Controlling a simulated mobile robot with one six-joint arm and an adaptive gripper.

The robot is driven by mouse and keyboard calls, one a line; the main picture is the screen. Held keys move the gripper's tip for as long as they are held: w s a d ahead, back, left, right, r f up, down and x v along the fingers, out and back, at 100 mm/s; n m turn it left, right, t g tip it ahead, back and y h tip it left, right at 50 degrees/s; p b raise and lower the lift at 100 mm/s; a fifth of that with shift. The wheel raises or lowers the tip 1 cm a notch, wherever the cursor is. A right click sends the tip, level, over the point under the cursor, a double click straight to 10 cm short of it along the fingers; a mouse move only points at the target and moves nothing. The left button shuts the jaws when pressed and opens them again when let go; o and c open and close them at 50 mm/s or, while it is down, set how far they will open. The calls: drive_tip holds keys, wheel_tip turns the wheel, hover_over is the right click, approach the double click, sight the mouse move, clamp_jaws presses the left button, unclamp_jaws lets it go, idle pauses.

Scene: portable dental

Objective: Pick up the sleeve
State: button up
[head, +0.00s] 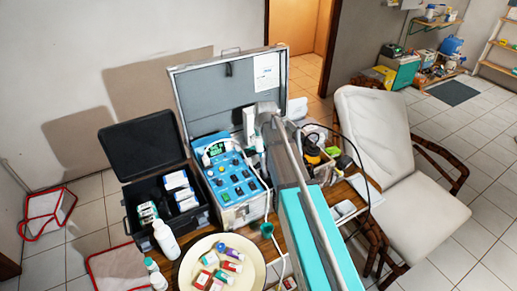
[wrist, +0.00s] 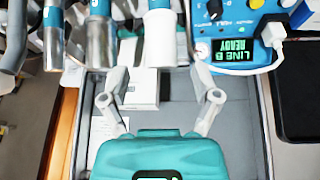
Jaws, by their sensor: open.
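I cannot tell for sure which thing is the sleeve. In the wrist view, a small white box-like item (wrist: 141,88) lies between the fingers of my gripper (wrist: 162,88), with a pale sheet (wrist: 106,128) beyond on the grey surface. The fingers are spread apart and nothing is held. In the head view, my arm reaches over the blue control unit's side, and my gripper's fingers cannot be made out. Metal-ended handpieces with teal parts (wrist: 98,40) hang at the top of the wrist view, close ahead of the fingers.
The open grey case (head: 205,95) holds a blue control unit (head: 218,172) with a lit display. A black case (head: 150,150) with white boxes stands to its left. A round cream tray (head: 190,252) holds several small coloured items.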

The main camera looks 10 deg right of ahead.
sight(258, 144)
drive_tip(key=shift+w+f, duration=0.1)
drive_tip(key=shift+f, duration=0.2)
drive_tip(key=shift+b+x, duration=2.45)
drive_tip(key=shift+c, duration=0.3)
drive_tip(key=c, duration=0.7)
